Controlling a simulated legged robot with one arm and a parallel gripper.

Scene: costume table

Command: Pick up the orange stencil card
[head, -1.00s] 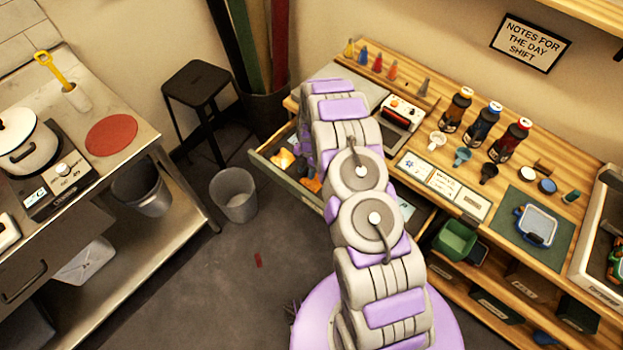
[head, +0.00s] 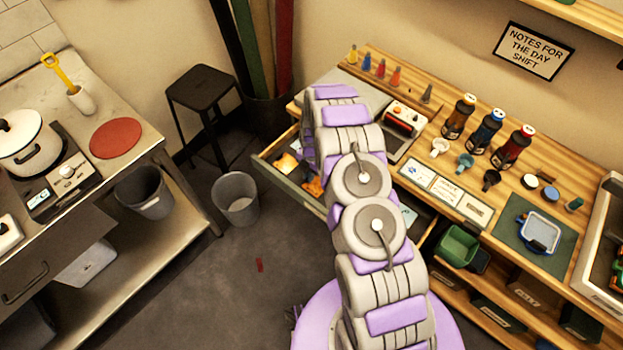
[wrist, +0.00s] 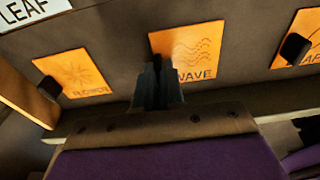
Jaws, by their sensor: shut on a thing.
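My gripper (wrist: 158,84) is shut at the left part of an orange stencil card (wrist: 200,50) marked WAVE, in the middle of the wrist view. The fingers cover the card's lower left, so the exact gripped part is hidden. The card looks flat against the dark drawer floor; I cannot tell if it is lifted. A second orange card (wrist: 72,72) with a flower drawing lies to the left, with a black knob near it. A third orange card (wrist: 302,35) is cut off at the right, with a black knob on it. In the head view my arm hides the gripper.
The open drawer (head: 297,198) juts from the wooden table, its wall near my gripper. A white LEAF label (wrist: 30,10) shows in the wrist view. Bottles, small cups and a blue-framed tray (head: 540,232) stand on the table. A bin (head: 235,198) stands on the floor.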

